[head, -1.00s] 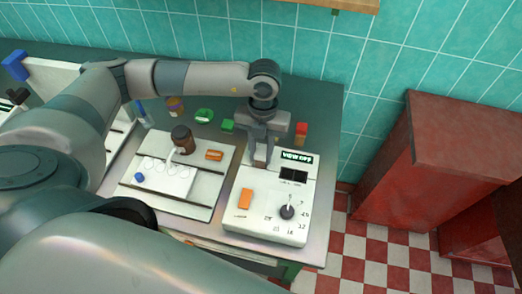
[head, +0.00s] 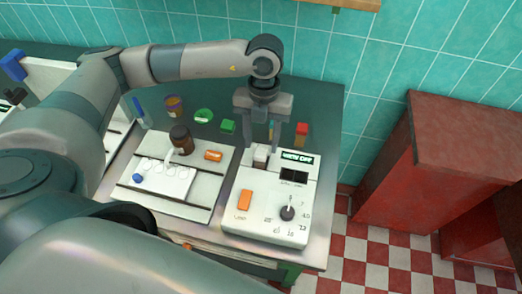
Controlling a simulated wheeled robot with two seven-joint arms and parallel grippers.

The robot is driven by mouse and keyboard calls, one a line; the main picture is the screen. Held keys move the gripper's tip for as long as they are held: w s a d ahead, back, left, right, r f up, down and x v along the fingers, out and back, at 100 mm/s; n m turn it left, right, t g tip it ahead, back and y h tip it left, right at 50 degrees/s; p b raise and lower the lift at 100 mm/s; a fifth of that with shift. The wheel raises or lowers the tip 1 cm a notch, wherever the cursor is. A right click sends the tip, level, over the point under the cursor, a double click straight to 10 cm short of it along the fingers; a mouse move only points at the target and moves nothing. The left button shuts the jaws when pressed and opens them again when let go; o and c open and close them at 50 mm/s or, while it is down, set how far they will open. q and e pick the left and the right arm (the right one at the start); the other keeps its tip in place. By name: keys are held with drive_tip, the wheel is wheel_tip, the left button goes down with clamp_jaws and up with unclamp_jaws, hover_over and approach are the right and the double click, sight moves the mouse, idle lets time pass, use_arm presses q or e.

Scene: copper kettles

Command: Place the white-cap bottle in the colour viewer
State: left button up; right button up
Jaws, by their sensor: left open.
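The colour viewer (head: 262,208) is a white box near the table's right end, with a "VIEW OFF" display, two dark windows, an orange switch and a black knob. A small white cap (head: 261,153) shows at its back left corner, beside the display. It appears to be the white-cap bottle's cap; the rest of the bottle is hidden, so I cannot tell how deep it sits. My left gripper (head: 263,139) is open, pointing down just above and behind the cap, with nothing visible between its fingers. My right gripper is not in view.
Green items and a red-topped vial (head: 301,132) stand behind. A red cabinet (head: 400,190) stands to the right.

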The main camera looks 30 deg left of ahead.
use_arm(q)
wheel_tip(320, 180, up, 7)
drive_tip(key=b, duration=0.1)
drive_tip(key=shift+w+b, duration=0.4)
drive_tip(key=shift+a+r, duration=0.1)
idle(1.2)
